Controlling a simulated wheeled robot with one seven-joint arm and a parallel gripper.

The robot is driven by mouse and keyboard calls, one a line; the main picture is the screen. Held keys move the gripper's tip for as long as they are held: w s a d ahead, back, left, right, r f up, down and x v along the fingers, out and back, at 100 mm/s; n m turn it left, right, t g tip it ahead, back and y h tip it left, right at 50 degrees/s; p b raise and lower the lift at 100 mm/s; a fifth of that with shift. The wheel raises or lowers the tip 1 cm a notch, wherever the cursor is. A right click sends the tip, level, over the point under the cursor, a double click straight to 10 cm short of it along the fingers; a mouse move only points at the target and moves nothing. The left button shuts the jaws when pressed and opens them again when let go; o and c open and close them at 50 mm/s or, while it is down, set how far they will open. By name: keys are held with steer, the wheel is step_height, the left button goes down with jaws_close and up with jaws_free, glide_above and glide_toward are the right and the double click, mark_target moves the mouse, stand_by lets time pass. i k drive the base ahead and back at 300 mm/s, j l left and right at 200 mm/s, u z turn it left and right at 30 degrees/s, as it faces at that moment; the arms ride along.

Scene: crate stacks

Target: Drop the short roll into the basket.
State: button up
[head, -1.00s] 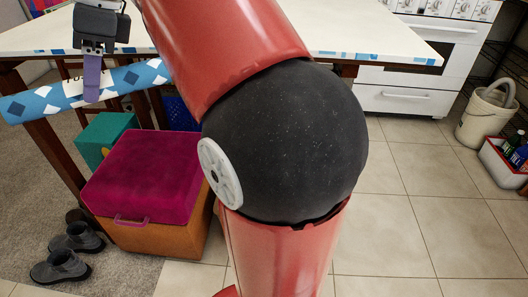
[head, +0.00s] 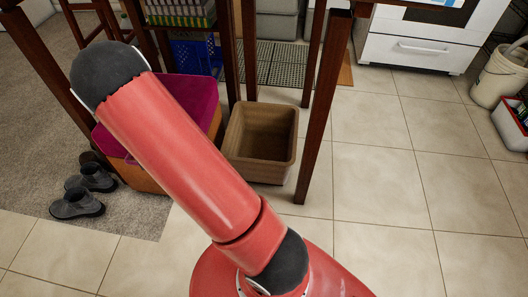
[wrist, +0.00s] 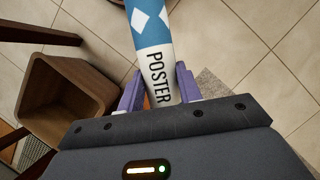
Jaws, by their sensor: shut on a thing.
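The roll (wrist: 152,38) is a blue and white tube with diamond shapes and the word POSTER. My gripper (wrist: 158,90) is shut on it in the wrist view, with one purple finger on each side near the lettered end. The roll's far end runs out of the top of the picture. A brown open basket (head: 258,170) stands on the floor by the table legs in the head view and looks empty. It also shows in the wrist view (wrist: 70,82), left of the roll and apart from it in the picture. My gripper and the roll are outside the head view.
Dark red table legs (head: 325,105) stand on both sides of the basket. A magenta-topped box (head: 205,92) is left of it, and grey boots (head: 78,203) lie on the carpet. A blue crate (head: 196,55) is behind.

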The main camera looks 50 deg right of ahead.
mark_target(266, 154)
steer(key=k+j+u, duration=0.1)
steer(key=u, duration=0.85)
steer(key=j, duration=0.2)
steer(key=k+j+z, duration=0.1)
steer(key=z, duration=2.15)
steer(key=i+j+z, duration=0.15)
steer(key=j+z, duration=0.15)
steer(key=j, duration=0.15)
steer(key=i+j+z, duration=0.2)
steer(key=i+j, duration=0.2)
steer(key=i, duration=0.7)
